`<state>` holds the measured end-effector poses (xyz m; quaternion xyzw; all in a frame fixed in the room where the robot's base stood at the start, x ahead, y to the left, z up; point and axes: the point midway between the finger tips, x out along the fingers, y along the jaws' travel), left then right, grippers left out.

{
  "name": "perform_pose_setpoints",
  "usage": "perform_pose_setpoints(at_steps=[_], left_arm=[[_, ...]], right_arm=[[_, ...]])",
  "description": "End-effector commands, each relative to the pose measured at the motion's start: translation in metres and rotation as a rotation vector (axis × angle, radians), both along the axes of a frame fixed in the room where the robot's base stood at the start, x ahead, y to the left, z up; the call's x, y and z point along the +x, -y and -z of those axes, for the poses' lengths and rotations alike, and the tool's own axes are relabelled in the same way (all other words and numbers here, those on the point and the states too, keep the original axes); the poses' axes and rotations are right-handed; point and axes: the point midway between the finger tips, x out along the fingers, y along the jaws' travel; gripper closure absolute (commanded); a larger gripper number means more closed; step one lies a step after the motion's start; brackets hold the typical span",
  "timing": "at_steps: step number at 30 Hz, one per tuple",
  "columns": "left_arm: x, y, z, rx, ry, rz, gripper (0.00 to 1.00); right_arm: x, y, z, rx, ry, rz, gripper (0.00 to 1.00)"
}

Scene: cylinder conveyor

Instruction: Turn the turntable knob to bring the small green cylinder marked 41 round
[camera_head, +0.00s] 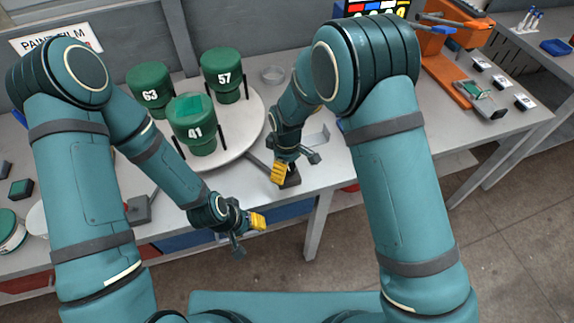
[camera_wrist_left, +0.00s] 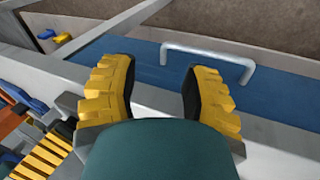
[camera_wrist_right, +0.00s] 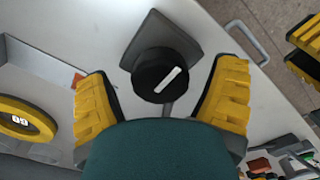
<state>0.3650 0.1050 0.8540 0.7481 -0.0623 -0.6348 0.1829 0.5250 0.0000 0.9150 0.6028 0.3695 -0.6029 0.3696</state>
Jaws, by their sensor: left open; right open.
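The green cylinder marked 41 (camera_head: 194,130) stands upright at the front of the round white turntable (camera_head: 252,133). Green cylinders marked 63 (camera_head: 150,90) and 57 (camera_head: 223,75) stand behind it. The black knob (camera_wrist_right: 161,76) with a white pointer line sits on a dark base (camera_wrist_right: 172,35), shown in the right wrist view. My right gripper (camera_head: 282,172) is open, its fingers on either side of the knob; I cannot tell whether they touch it. My left gripper (camera_head: 258,222) is open and empty, left of the right one, near the table's front edge.
The left wrist view shows a blue drawer front (camera_wrist_left: 140,65) with a metal handle (camera_wrist_left: 210,58) beyond the left fingers. An orange device (camera_head: 450,80) stands on the right of the table.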

Motion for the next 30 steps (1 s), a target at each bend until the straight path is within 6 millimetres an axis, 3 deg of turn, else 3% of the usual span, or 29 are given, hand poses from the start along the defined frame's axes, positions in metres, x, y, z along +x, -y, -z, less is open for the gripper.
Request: perform_pose_setpoints(at_steps=[8, 14, 30], left_arm=[[0.0, 0.0001, 0.0, 0.0, 0.0, 0.0, 0.53], [0.0, 0.0001, 0.0, 0.0, 0.0, 0.0, 0.53], [0.0, 0.0002, 0.0028, 0.0, 0.0, 0.0, 0.53]], right_arm=[[0.0001, 0.0, 0.0009, 0.0, 0.0, 0.0, 0.15], [0.0, 0.0, 0.0008, 0.0, 0.0, 0.0, 0.85], [-0.0002, 0.0001, 0.0015, 0.0, -0.001, 0.088, 0.87]])
